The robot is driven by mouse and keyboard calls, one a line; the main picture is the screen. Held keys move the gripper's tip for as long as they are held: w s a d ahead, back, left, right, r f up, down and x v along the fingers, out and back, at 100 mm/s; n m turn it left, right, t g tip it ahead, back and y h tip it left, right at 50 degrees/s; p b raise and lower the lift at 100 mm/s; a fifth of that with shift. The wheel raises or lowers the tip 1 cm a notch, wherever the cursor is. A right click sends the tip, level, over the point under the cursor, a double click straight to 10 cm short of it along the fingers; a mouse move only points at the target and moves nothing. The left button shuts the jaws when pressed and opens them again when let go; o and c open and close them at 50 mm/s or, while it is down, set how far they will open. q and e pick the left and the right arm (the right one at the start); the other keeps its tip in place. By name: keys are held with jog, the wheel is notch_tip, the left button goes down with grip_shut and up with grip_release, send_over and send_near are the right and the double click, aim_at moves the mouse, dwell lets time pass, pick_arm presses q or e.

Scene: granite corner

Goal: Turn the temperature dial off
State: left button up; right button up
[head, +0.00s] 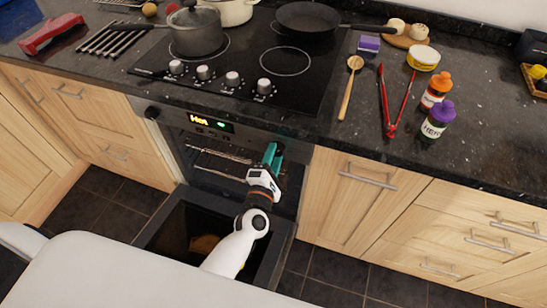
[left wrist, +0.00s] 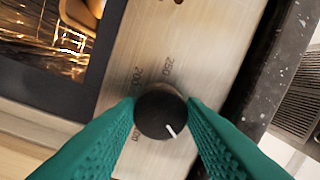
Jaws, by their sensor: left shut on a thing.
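The temperature dial (left wrist: 156,114) is a round black knob with a white pointer line. It sits on a brushed metal panel with printed numbers, 200 and 250 among them. In the left wrist view its pointer aims to the lower right. My left gripper (head: 273,153) has teal fingers shut on the dial, one on each side. In the head view it reaches the right end of the oven's front panel and hides the dial there. My right gripper is not in view.
The oven (head: 215,160) has its door (head: 280,246) folded down, below my left arm. Another black knob (head: 152,112) is at the panel's left end. Pots, a pan and tongs (head: 391,105) are on the counter above.

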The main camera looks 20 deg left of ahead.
pick_arm(q)
jog(key=shift+n+g+b, duration=0.3)
jog(key=shift+n+b, duration=0.25)
jog(key=shift+n, duration=3.05)
jog(key=o, duration=1)
jog(key=shift+s, duration=0.15)
jog(key=shift+s+d+b, duration=0.2)
jog(key=shift+s+b, duration=0.45)
jog(key=shift+s, duration=2.3)
jog(key=shift+s+d+b, duration=0.15)
jog(key=shift+s+b, duration=0.45)
jog(key=shift+s, duration=2.35)
